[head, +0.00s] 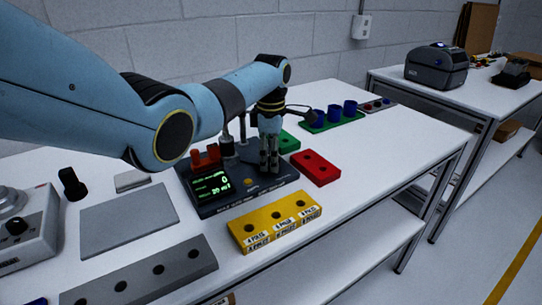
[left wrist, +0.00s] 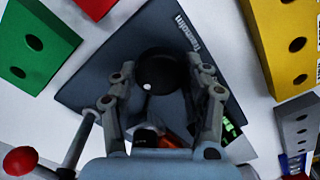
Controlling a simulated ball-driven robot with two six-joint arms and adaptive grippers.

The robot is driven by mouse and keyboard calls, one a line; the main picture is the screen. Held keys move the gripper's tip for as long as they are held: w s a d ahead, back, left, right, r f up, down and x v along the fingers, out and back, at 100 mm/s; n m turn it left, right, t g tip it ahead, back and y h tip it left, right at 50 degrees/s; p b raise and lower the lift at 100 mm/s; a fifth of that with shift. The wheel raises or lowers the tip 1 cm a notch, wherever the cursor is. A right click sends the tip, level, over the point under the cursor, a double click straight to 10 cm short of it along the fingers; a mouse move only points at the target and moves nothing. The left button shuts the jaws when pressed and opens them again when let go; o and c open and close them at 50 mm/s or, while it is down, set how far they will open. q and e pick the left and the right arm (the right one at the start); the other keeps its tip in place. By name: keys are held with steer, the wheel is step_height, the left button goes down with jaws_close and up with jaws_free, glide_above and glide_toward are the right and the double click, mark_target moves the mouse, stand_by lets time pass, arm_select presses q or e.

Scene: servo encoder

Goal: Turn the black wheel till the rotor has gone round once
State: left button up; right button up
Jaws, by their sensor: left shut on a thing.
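The dark test unit (head: 228,203) stands on the white table, with a green-lit display (head: 210,184) at its left front and a yellow button. My left gripper (head: 269,166) reaches down onto its right part. In the left wrist view, the round black wheel (left wrist: 166,66) sits between the two fingers of my left gripper (left wrist: 160,88), which is shut on it. A white dot shows near the wheel's left edge. In the head view the fingers mostly hide the wheel. The rotor cannot be clearly made out. My right gripper is not in view.
A yellow block (head: 275,221) with holes lies in front of the unit, a red block (head: 315,168) to its right and a green block (head: 288,142) behind. A grey plate (head: 128,219) lies to the left.

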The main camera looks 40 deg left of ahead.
arm_select(q)
steer(key=shift+r+m+p, duration=0.1)
steer(key=shift+m+p, duration=0.6)
steer(key=shift+m, duration=0.2)
steer(key=m+p, duration=0.1)
steer(key=m, duration=0.1)
steer(key=shift+m, duration=0.3)
steer(key=m+p, duration=0.2)
steer(key=m, duration=0.2)
steer(key=shift+m, duration=0.3)
steer(key=m+p, duration=0.1)
steer(key=m, duration=1.1)
steer(key=shift+m, duration=0.3)
